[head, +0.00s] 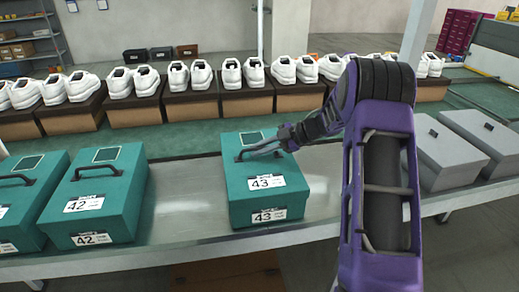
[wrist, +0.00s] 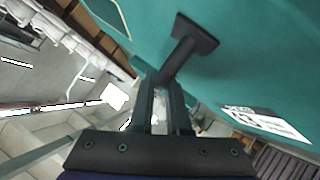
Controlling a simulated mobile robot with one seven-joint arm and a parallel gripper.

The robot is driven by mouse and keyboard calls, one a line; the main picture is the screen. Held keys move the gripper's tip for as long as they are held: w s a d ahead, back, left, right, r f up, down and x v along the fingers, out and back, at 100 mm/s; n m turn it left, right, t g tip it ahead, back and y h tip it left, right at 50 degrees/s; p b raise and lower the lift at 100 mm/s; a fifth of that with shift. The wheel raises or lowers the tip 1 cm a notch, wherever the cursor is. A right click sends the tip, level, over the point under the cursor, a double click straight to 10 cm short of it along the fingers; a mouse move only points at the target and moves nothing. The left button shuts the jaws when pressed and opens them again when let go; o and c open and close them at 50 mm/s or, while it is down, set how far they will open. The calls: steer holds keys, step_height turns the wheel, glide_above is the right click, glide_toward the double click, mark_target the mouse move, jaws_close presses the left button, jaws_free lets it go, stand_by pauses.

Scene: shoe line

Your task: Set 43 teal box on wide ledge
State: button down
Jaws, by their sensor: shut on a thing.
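The 43 teal box (head: 245,205) sits on the metal ledge (head: 185,205) in the head view, with two white 43 labels and a dark handle on its lid. My gripper (head: 262,148) reaches in from the right at the handle. In the wrist view the gripper (wrist: 160,105) has its fingers closed on the dark handle (wrist: 184,48), beside the teal lid (wrist: 245,60). The box looks level; whether its underside touches the ledge I cannot tell. My arm hides part of the ledge to its right.
A teal 42 box (head: 105,205) and another teal box (head: 30,190) stand to the left, with bare ledge between. Grey boxes (head: 450,155) stand to the right. Behind, white shoes (head: 190,75) on brown boxes (head: 190,105) line a green belt (head: 180,140).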

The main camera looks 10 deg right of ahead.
mark_target(280, 159)
steer(key=c, duration=0.9)
jaws_free()
steer(key=shift+f, duration=0.1)
steer(key=shift+s+d+r, duration=0.1)
steer(key=shift+d+r, duration=0.2)
steer(key=shift+r, duration=0.05)
steer(key=p+v, duration=0.1)
steer(key=v, duration=0.5)
steer(key=shift+s+d+r, duration=0.1)
steer(key=shift+d+r, duration=0.1)
steer(key=shift+d, duration=0.1)
